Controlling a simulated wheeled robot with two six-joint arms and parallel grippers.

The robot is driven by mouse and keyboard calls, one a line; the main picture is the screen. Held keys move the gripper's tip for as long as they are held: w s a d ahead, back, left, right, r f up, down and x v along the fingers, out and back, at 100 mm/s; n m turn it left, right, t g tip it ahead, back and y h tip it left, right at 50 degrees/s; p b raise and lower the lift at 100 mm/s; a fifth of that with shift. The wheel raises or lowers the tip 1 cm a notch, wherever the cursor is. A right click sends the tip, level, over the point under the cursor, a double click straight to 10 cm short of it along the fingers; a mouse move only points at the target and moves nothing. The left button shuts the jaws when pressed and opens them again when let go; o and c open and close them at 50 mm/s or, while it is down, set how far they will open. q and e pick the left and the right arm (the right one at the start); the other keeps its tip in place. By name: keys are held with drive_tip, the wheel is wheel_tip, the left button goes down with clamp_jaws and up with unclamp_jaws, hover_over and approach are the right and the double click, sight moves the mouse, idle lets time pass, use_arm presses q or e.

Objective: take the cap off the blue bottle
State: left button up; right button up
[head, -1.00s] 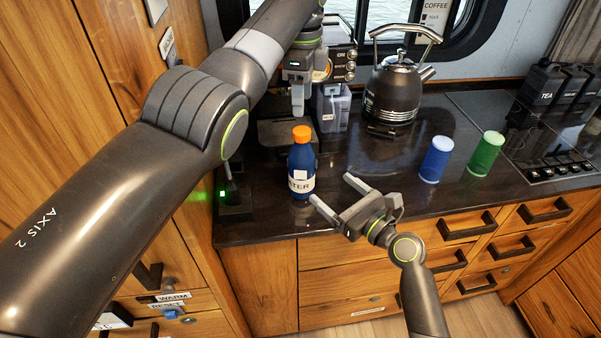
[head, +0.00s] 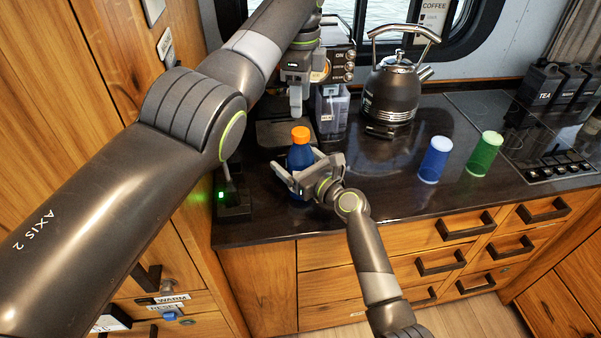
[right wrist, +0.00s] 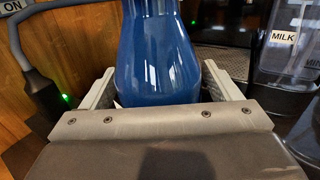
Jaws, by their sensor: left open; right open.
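The blue bottle (head: 300,154) stands upright on the dark counter with its orange cap (head: 300,135) on. My right gripper (head: 293,169) is open around the bottle's body, one finger on each side, and hides its lower part. In the right wrist view the blue bottle (right wrist: 160,55) rises between the two open fingers (right wrist: 158,88); its cap is out of that view. My left gripper (head: 296,98) is open, pointing down above and behind the bottle; its fingers overlap in the head view. It is apart from the cap.
A black kettle (head: 390,92) and a milk container (head: 332,112) stand behind the bottle. A blue cup (head: 434,160) and a green cup (head: 484,153) stand to the right. A dark box with a green light (head: 233,205) is at left. Counter between bottle and cups is clear.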

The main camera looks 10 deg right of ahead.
sight(301, 131)
clamp_jaws()
use_arm(q)
drive_tip(key=m, duration=0.4)
drive_tip(key=shift+f, duration=4)
